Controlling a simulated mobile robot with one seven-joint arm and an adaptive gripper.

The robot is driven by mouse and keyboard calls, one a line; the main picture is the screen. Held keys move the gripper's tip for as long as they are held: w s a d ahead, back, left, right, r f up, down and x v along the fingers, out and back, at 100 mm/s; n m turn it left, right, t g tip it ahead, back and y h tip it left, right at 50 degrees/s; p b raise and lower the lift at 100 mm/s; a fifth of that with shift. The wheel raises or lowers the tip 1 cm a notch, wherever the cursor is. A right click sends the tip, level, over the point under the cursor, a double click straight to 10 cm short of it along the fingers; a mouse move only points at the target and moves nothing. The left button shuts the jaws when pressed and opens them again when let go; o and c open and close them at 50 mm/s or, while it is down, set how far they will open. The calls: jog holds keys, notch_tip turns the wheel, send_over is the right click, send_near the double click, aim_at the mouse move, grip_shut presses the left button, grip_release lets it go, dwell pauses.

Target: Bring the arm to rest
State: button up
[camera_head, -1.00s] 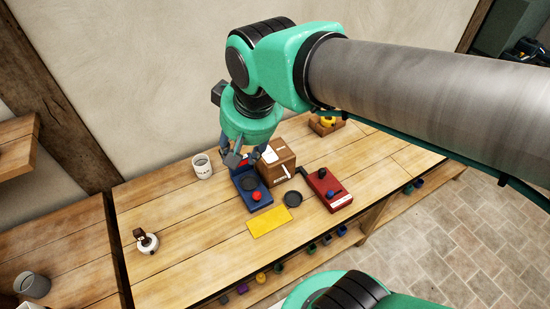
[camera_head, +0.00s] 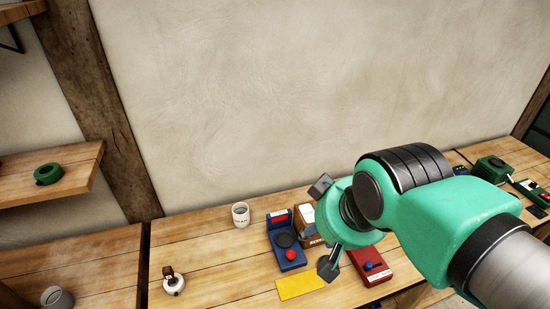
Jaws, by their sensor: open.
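My gripper (camera_head: 328,268) hangs at the end of my green and grey arm, over the wooden bench (camera_head: 215,275). One dark finger shows clearly; the rest is partly hidden by the green wrist. It is open and I see nothing held in it. A blue device with a red knob (camera_head: 288,254) lies to its left. A red device (camera_head: 372,266) lies to its right, partly behind the wrist. A yellow mat (camera_head: 300,286) is below and left of the finger.
A brown box (camera_head: 306,224) stands behind the wrist. A white mug (camera_head: 241,214) and a small white item with a brown top (camera_head: 173,281) stand to the left. Green devices (camera_head: 492,170) lie at the far right. A shelf (camera_head: 50,185) with a green ring (camera_head: 48,173) juts out at left.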

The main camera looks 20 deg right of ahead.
jog(key=shift+f+b, duration=2.2)
jog(key=shift+f, duration=0.25)
jog(key=shift+r, duration=0.1)
